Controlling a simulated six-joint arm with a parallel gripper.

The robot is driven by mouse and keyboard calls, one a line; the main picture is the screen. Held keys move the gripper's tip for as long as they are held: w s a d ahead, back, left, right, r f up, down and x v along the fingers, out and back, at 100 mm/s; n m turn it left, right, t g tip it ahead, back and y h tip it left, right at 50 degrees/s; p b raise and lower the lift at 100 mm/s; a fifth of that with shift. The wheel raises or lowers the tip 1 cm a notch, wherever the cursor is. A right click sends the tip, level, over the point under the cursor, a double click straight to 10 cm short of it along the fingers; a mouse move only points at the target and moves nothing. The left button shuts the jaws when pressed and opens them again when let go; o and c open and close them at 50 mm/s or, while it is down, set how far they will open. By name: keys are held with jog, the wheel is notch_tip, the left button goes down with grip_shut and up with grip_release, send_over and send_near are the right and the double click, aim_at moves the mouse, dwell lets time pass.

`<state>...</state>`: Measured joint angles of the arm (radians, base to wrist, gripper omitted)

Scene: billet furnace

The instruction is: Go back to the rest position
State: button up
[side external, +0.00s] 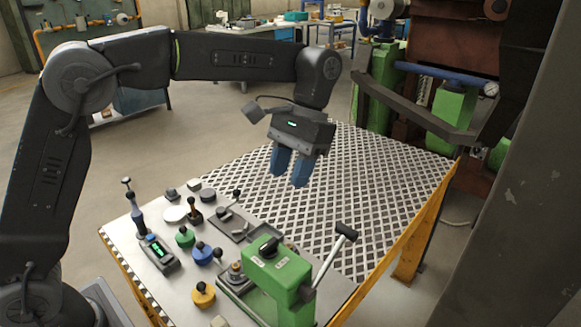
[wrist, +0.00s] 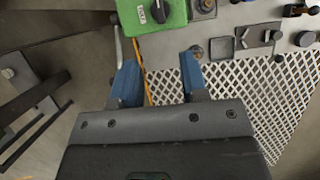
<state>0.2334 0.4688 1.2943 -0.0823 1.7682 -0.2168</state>
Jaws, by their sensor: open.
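My gripper (side external: 291,171) hangs from my arm above the perforated metal plate in the side external view, with its two blue fingers pointing down. The fingers are apart and nothing is between them. In the wrist view, my gripper (wrist: 157,88) also shows open and empty, with the plate's lattice (wrist: 265,105) below and to the right of it.
A control panel (side external: 130,225) with several coloured knobs and levers stands at the front left. A green lever box (side external: 280,275) with a raised handle (side external: 330,255) is at the front. Green and rusty machinery (side external: 440,105) stands behind the plate. The plate (side external: 380,190) is bare.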

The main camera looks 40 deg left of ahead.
dwell(0.3)
jog(key=s+a+r+t, duration=0.4)
jog(key=s+a+t, duration=0.15)
jog(key=s, duration=0.35)
jog(key=s+a+f+t, duration=0.4)
jog(key=s+a+f, duration=0.1)
jog(key=s, duration=0.5)
jog(key=shift+s+a+f+t, duration=0.15)
jog(key=shift+s+a+t, duration=0.15)
jog(key=shift+t, duration=0.05)
